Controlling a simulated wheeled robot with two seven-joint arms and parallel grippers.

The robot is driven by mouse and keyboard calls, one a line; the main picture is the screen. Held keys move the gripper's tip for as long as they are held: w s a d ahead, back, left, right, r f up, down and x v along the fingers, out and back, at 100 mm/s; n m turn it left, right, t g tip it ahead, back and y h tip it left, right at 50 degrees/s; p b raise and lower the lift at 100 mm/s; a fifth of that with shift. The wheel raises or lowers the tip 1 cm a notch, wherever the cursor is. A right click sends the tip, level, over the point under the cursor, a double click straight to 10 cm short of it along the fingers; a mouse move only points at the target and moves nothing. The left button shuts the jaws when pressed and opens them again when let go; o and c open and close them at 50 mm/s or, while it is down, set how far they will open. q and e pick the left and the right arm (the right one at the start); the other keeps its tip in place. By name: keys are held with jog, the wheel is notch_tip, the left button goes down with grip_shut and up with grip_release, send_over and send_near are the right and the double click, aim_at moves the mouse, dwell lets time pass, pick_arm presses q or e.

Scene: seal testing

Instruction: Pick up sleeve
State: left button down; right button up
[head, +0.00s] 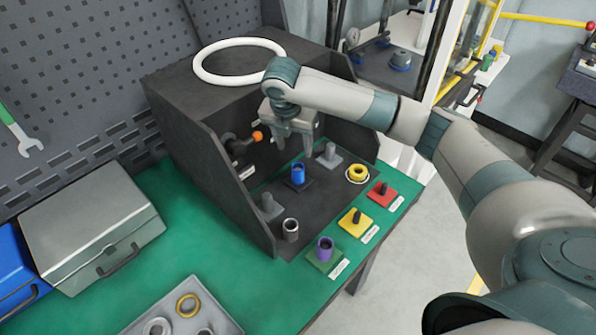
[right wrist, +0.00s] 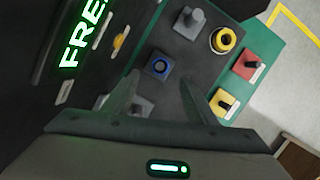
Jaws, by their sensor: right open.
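A blue sleeve (head: 298,173) stands upright on a dark square base inside the open-fronted black box. My right gripper (head: 294,146) is open and empty above it, fingers pointing down. In the right wrist view the blue sleeve (right wrist: 160,67) lies just ahead of the gap between the fingertips (right wrist: 158,84). A purple sleeve (head: 325,248) stands on a green base on the green table. A dark metallic sleeve (head: 290,230) stands at the box's front left corner. A yellow ring-shaped part (head: 357,173) sits at the right. My left gripper is out of view.
The black box (head: 180,82) has side walls close around my right gripper, and a white ring lies on top. Grey posts (head: 329,156) stand near the blue sleeve. Yellow (head: 355,222) and red (head: 380,194) bases line the table edge. A grey tray (head: 225,322) holds rings.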

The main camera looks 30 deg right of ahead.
jog(key=p, duration=0.2)
send_over(298, 169)
jog(key=f, duration=0.4)
jog(key=a+f, duration=0.1)
jog(key=f, duration=0.1)
jog(key=shift+s+f, duration=0.4)
jog(key=shift+f, duration=0.1)
jog(key=shift+d+f+p, duration=0.15)
jog(key=shift+f+p, duration=0.25)
jog(key=shift+f, duration=0.2)
jog(key=p+x, duration=0.1)
jog(key=x, duration=0.2)
jog(key=shift+s+f, duration=0.1)
jog(key=shift+s, duration=0.05)
jog(key=shift+f, duration=0.35)
jog(key=shift+c, duration=0.4)
grip_shut()
